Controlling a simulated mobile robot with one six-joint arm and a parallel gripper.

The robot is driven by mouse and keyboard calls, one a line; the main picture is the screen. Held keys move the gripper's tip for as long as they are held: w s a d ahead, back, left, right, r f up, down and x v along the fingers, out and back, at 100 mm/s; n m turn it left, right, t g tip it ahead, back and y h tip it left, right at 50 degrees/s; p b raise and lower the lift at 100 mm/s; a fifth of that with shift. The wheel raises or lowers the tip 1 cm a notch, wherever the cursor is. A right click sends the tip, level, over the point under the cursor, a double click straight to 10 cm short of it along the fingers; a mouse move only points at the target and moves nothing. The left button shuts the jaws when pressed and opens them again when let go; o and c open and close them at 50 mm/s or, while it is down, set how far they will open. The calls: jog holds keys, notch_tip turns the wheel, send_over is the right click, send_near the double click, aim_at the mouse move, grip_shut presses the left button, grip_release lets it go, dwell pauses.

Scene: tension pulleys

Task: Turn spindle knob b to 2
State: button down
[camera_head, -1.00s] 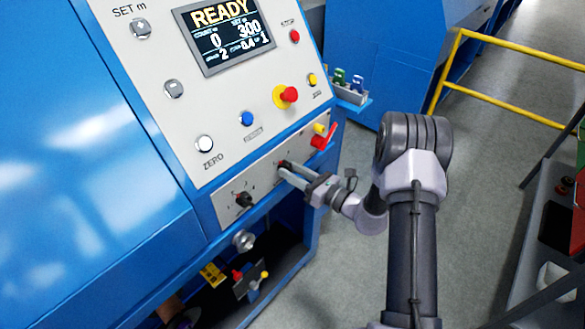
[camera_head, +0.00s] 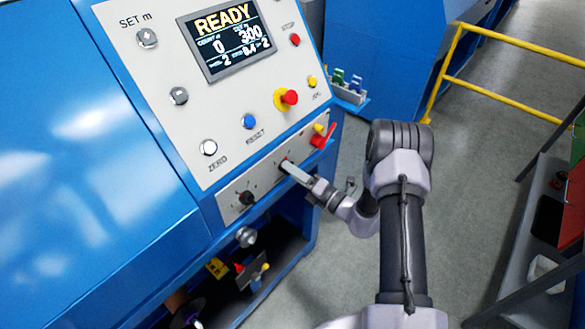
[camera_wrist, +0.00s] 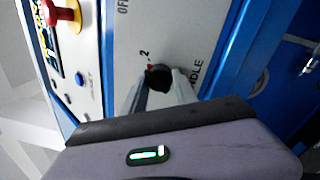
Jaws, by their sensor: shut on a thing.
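The spindle knob (camera_wrist: 158,78) is a black knob on the lower grey strip of the blue machine's panel. In the wrist view a red mark shows at its edge, beside the printed "2", and part of the word "SPINDLE" shows to its right. My gripper (camera_head: 287,169) reaches the strip from the right in the head view. Its two fingers (camera_wrist: 156,92) are shut on the knob, one on each side. The display (camera_head: 225,38) reads READY, with 0 and 300 and small figures below; the last small figure at right looks like 2.
Another black knob (camera_head: 246,197) sits to the left on the same strip. A red lever (camera_head: 322,137) is close to the right of my gripper. The red mushroom button (camera_head: 289,97) stands out above. A yellow rail (camera_head: 500,98) is at the right, beyond open floor.

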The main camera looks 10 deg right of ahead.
jog(key=shift+m+p, duration=0.4)
jog(key=shift+m, duration=0.8)
jog(key=c, duration=1)
grip_release()
jog(key=shift+o, duration=0.2)
jog(key=p+v, duration=0.2)
jog(key=v, duration=1.5)
jog(key=shift+s, duration=0.35)
jog(key=shift+a, duration=0.1)
